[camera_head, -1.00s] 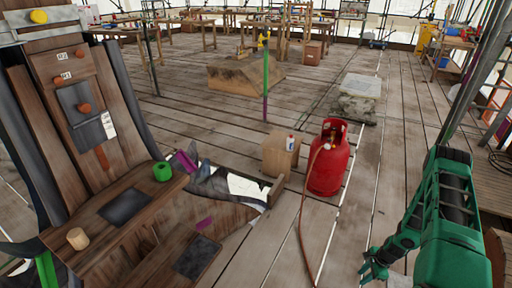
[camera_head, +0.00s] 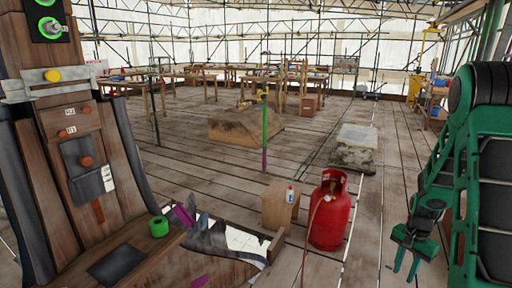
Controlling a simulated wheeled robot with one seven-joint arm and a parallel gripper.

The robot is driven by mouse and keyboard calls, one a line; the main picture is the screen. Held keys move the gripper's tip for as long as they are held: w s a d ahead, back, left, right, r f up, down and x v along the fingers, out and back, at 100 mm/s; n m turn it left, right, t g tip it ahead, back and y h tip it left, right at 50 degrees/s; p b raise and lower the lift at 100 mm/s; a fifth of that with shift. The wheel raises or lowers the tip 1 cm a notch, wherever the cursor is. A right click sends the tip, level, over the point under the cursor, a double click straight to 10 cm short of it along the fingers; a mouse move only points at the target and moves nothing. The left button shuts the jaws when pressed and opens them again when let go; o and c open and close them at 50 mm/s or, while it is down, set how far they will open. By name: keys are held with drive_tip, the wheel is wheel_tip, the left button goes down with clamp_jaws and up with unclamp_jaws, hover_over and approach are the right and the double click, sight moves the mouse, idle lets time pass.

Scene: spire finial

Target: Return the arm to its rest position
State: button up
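My green arm (camera_head: 470,170) is at the right edge of the head view, folded with a large link upright. My gripper (camera_head: 407,262) hangs below it, fingers pointing down. Its two fingers are apart with floor showing between them, and I see nothing held. It hangs to the right of the red gas cylinder (camera_head: 330,212), apart from it.
A wooden bench structure (camera_head: 120,250) with a green roll (camera_head: 158,226) and a purple piece (camera_head: 182,214) stands at the left. A wooden box (camera_head: 280,207) with a small bottle stands beside the cylinder. A stone block (camera_head: 356,148) is behind. Floor around my gripper looks clear.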

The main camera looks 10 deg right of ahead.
drive_tip(key=s+a+r+n, duration=0.2)
drive_tip(key=s+a+r, duration=0.15)
drive_tip(key=r, duration=0.55)
drive_tip(key=s+a+r+n, duration=0.2)
drive_tip(key=s+a+r, duration=0.3)
drive_tip(key=s, duration=0.5)
drive_tip(key=s+a+r+n, duration=0.2)
drive_tip(key=s+a+r, duration=0.4)
drive_tip(key=s+r, duration=0.3)
drive_tip(key=shift+s+n, duration=0.4)
drive_tip(key=shift+s, duration=0.4)
drive_tip(key=shift+r, duration=0.1)
